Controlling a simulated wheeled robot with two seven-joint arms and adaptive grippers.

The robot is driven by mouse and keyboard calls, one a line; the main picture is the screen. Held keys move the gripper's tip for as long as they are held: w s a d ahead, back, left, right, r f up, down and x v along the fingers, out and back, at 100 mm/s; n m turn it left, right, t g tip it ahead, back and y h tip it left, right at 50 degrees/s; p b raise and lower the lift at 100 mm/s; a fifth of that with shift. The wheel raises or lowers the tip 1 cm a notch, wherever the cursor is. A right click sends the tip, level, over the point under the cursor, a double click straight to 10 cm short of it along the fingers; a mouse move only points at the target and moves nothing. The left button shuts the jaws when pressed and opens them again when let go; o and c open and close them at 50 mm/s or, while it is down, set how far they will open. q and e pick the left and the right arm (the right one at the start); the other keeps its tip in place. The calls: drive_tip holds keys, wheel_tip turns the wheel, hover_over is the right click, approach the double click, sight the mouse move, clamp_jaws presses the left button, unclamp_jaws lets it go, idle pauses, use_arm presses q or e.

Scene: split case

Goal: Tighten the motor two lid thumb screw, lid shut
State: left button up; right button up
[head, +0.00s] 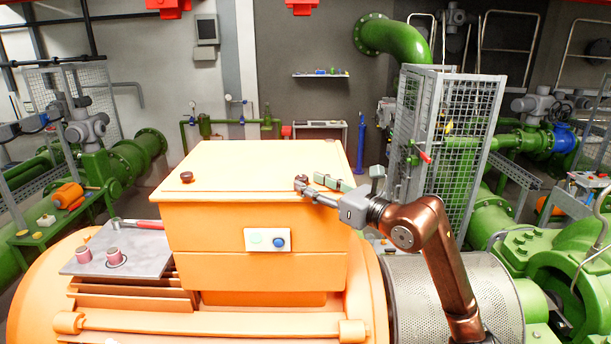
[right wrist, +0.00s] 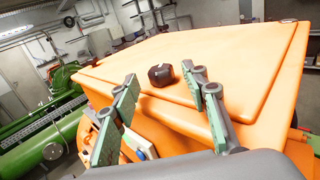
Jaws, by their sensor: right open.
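The orange motor box has a flat orange lid (head: 240,165) that lies shut on it. A dark thumb screw (right wrist: 161,75) stands on the lid near the edge closest to my right gripper. A dark knob (head: 187,177) sits at the lid's front left corner in the head view. My right gripper (head: 308,184) is open over the lid's front right corner. My left gripper is not in view.
A grey plate (head: 146,258) left of the box carries pink cylindrical pieces (head: 113,256) and a red-handled tool (head: 146,224). A mesh cage (head: 470,125) and green pipes stand close on the right.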

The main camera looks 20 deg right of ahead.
sight(302, 180)
drive_tip(key=shift+w+a, duration=0.35)
drive_tip(key=shift+w, duration=0.3)
drive_tip(key=shift+w+a+p, duration=0.15)
drive_tip(key=shift+w+p, duration=0.15)
drive_tip(key=shift+w, duration=0.05)
drive_tip(key=shift+w+a, duration=0.1)
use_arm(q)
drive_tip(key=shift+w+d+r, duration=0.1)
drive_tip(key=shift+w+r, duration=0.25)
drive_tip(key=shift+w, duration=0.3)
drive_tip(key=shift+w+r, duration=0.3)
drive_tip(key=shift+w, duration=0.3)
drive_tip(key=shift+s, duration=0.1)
use_arm(e)
drive_tip(key=shift+c, duration=0.5)
drive_tip(key=c, duration=0.5)
clamp_jaws()
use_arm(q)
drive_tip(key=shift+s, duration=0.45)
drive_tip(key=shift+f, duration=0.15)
use_arm(e)
drive_tip(key=shift+a+h, duration=0.1)
drive_tip(key=shift+h, duration=0.2)
